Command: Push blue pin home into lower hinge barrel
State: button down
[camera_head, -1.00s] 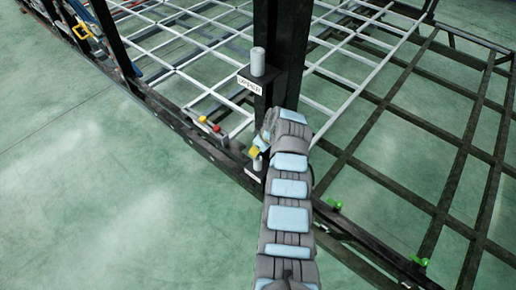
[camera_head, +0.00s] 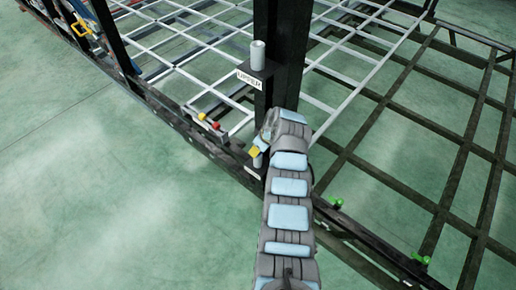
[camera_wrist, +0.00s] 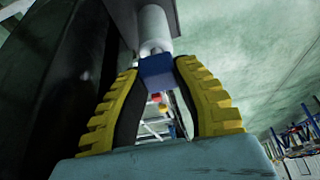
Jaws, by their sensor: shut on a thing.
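My gripper (camera_wrist: 157,75) has yellow ridged fingers shut on the blue pin (camera_wrist: 157,72), whose blocky blue part shows between the fingertips in the wrist view. The pale grey lower hinge barrel (camera_wrist: 154,28) is straight beyond the pin, close to its end. A short, narrower pale piece shows between them; I cannot tell how deep the pin sits. In the head view, a yellow fingertip (camera_head: 254,152) is just above the lower barrel (camera_head: 257,162), with the pin mostly hidden. The upper barrel (camera_head: 258,56) stands above, on a bracket labelled UPPER.
A dark upright post (camera_head: 280,60) stands close beside the barrels. A rail with red and yellow knobs (camera_head: 209,122) is to the left. Green clamps (camera_head: 336,202) sit on the chassis at right. The floor at left is open.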

jog(key=shift+f+b, duration=0.55)
jog(key=shift+f, duration=0.25)
jog(key=c, duration=0.8)
grip_release()
jog(key=shift+r, duration=0.2)
jog(key=v, duration=1.1)
jog(key=shift+r, duration=0.35)
jog(key=shift+s, duration=0.1)
